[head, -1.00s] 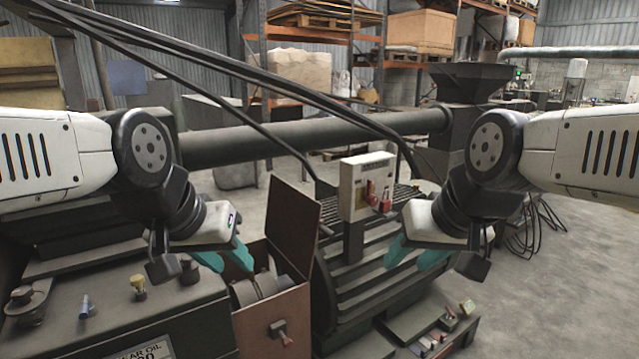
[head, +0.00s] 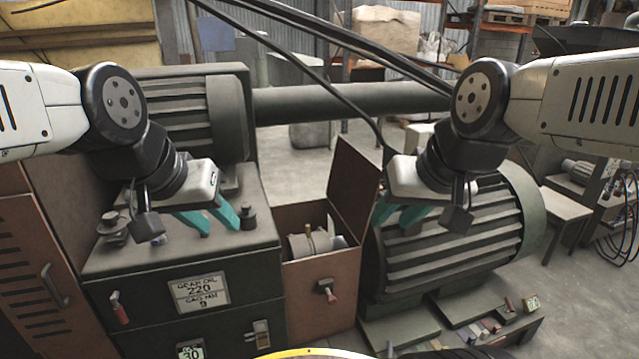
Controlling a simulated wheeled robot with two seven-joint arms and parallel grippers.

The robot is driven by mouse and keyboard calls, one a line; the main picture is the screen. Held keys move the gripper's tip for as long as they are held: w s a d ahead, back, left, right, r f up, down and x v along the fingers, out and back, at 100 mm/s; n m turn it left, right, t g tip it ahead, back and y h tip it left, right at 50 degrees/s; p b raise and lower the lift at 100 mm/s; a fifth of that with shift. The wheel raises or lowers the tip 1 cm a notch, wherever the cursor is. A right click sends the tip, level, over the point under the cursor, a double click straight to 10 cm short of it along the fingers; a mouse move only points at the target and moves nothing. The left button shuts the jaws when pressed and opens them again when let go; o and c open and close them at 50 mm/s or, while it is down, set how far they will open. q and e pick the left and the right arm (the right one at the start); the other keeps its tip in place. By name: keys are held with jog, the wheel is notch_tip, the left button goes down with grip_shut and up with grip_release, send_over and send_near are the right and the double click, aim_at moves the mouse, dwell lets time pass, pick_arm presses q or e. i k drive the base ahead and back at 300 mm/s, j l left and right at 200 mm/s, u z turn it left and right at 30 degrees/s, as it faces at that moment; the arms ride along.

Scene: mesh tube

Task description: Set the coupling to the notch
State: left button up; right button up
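The coupling (head: 325,241), a pale grey cylinder with a brassy band, lies in an open reddish-brown guard box (head: 306,285) between the gearbox and the motor. The guard's lid (head: 353,185) stands raised at its right. I cannot make out a notch. My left gripper (head: 208,220) has teal fingers spread apart, empty, in front of the gearbox top, left of the coupling. My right gripper (head: 397,214) is also open and empty, in front of the motor, right of the lid.
The dark gearbox (head: 230,262) with a gear oil label stands left of the guard. The ribbed motor (head: 470,235) is at the right. Small items lie on the motor's base. Open floor lies at right.

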aim_at(318, 242)
jog(key=l+u, duration=0.4)
jog(key=l, duration=0.25)
jog(key=l+u, duration=0.45)
jog(key=l, duration=0.2)
jog(key=k+l, duration=0.1)
jog(key=l, duration=0.3)
jog(key=k+l, duration=0.1)
jog(key=l, duration=0.35)
jog(key=l+u, duration=0.1)
jog(key=l, duration=0.3)
jog(key=k+l, duration=0.15)
jog(key=l, duration=0.25)
jog(key=k+l, duration=0.15)
jog(key=l, duration=0.3)
jog(key=k, duration=0.95)
jog(key=z, duration=0.5)
jog(key=i+j+z, duration=0.5)
jog(key=j+z, duration=0.3)
jog(key=j, duration=0.15)
jog(key=i+j, duration=0.15)
jog(key=j, duration=0.2)
jog(key=i+j, duration=0.1)
jog(key=j, duration=0.25)
jog(key=i+j+z, duration=0.1)
jog(key=j, duration=0.25)
jog(key=i+j, duration=0.15)
jog(key=j, duration=0.2)
